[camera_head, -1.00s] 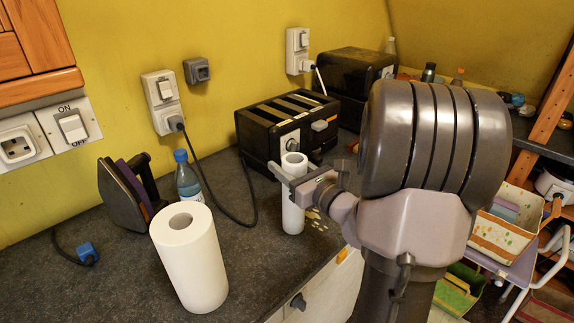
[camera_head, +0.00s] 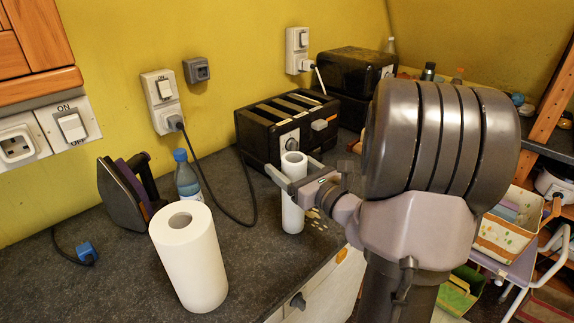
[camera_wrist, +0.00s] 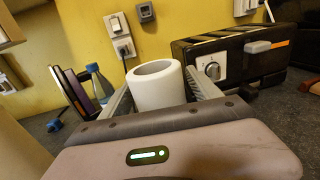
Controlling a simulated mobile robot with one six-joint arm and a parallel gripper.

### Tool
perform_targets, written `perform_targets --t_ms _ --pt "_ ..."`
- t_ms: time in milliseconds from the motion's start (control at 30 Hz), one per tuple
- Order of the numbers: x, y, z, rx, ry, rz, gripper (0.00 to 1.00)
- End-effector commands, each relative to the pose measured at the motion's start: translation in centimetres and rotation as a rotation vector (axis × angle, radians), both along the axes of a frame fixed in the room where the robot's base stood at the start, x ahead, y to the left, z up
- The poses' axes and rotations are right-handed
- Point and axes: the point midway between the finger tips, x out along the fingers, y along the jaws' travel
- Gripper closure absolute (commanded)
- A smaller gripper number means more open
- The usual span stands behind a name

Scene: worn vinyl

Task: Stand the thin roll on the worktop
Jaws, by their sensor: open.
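The thin white roll (camera_head: 292,208) stands upright on the dark worktop (camera_head: 248,262), in front of the black toaster. My gripper (camera_head: 290,180) is at its upper part with the jaws open, one finger on each side of the roll. In the wrist view the roll (camera_wrist: 157,86) rises between the two spread fingers (camera_wrist: 160,92). I cannot tell whether either finger touches it. The roll's base is in view in the head view and appears to rest on the worktop.
A thick paper roll (camera_head: 190,262) stands at the front left. A bottle (camera_head: 188,180), an iron (camera_head: 128,195) and a trailing cable are behind it. The black toaster (camera_head: 285,130) is close behind the thin roll. Bare worktop lies between the two rolls.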

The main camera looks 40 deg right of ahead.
Motion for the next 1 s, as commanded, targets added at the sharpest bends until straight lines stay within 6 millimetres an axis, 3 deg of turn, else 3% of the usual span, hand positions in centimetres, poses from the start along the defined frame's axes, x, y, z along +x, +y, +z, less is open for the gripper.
perform_targets --t_ms 1000 --pt "-4.1 0.2 0.0 -0.001 0.000 0.000 0.28"
